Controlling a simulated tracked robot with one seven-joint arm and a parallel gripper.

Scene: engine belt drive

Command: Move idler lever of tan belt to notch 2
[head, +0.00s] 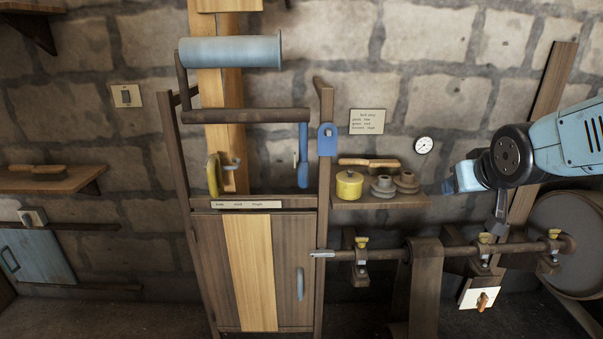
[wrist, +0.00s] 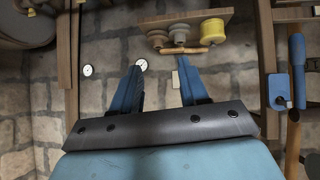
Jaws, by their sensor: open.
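My gripper (head: 466,177) is open and empty in the head view, held in front of the stone wall to the right of a small shelf. Its two blue fingers stand apart in the wrist view (wrist: 158,90), with nothing between them. A pale tan vertical strip (head: 249,270) runs down the wooden frame at centre; I cannot tell if it is the belt. A blue handle (head: 303,155) hangs from a dark bar at the frame's right side, apart from my gripper. I cannot tell for sure which part is the idler lever, and no notch numbers are readable.
The shelf (head: 385,201) holds a yellow pot (head: 349,186), grey stepped pieces and a brush. A horizontal shaft (head: 400,252) crosses below my gripper, with a brown belt (head: 426,290) and a large wheel (head: 575,245) at right. A blue plate (head: 327,140) sits beside the handle.

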